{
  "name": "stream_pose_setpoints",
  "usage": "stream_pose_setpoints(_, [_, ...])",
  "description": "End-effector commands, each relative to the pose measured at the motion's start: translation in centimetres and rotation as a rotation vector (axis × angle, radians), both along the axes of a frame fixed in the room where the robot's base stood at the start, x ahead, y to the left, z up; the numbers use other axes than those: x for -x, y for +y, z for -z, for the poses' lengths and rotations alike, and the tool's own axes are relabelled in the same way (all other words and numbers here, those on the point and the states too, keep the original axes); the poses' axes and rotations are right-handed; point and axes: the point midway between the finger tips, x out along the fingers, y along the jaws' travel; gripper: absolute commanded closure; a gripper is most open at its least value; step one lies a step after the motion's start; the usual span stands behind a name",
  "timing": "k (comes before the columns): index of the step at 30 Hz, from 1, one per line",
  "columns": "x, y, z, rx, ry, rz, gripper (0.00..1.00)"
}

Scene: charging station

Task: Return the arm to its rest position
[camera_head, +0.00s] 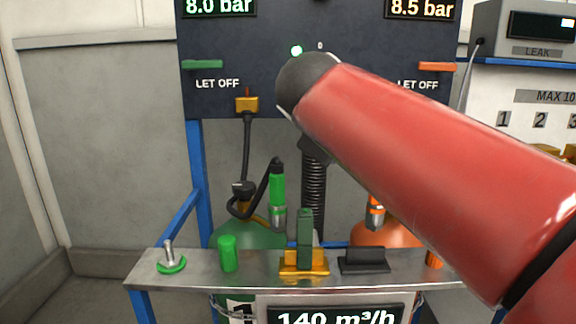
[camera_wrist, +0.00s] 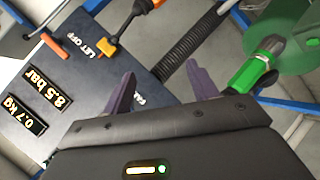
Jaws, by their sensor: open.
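My red arm reaches across the head view from the lower right to the dark panel (camera_head: 225,60), with its dark rounded end in front of the panel's middle. My gripper is hidden behind the arm there. In the wrist view my gripper (camera_wrist: 160,69) is open, with two purple fingers apart and nothing between them. Beyond the fingers are the panel (camera_wrist: 90,75), seen turned, and a ribbed black hose (camera_wrist: 190,45). A green nozzle (camera_wrist: 255,70) is to the right of the fingers; I see no contact with it.
Green (camera_head: 250,236) and orange (camera_head: 385,234) cylinders stand behind. A leak meter (camera_head: 530,30) is upper right. The left floor is clear.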

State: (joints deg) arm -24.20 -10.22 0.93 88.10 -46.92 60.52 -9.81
Motion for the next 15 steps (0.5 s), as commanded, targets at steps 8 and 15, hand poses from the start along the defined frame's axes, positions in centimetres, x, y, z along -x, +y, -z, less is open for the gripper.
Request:
stream_pose_setpoints(8, [11.2, -6.3, 15.0, -0.413, 0.226, 0.196, 0.41])
stream_pose_setpoints(15, [19.8, -6.8, 25.8, -0.752, 0.33, 0.392, 0.41])
